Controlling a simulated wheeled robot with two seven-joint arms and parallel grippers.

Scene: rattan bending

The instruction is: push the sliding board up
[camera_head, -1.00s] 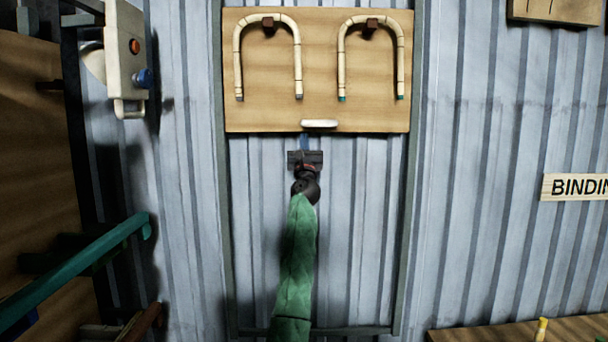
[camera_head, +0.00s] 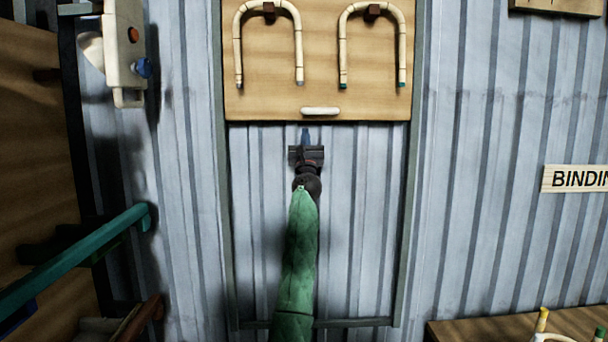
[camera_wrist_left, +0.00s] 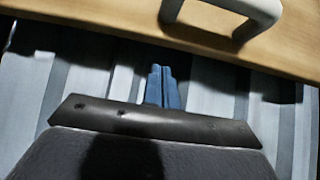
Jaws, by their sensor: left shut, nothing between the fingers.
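The sliding board (camera_head: 320,70) is a wooden panel between two grey vertical rails, high in the head view. It carries two U-shaped rattan pieces on dark pegs and a white handle (camera_head: 320,111) near its lower edge. My left gripper (camera_head: 306,134) is just below that lower edge, its blue fingers pointing up. In the left wrist view the shut fingers (camera_wrist_left: 163,86) hold nothing, and the board's edge (camera_wrist_left: 230,58) and the handle (camera_wrist_left: 248,15) are ahead of them. A gap shows between fingertips and board; I cannot tell its depth. My right gripper is not in view.
A "BINDING" sign (camera_head: 577,179) is on the right wall. A wooden table (camera_head: 480,331) is at the bottom right.

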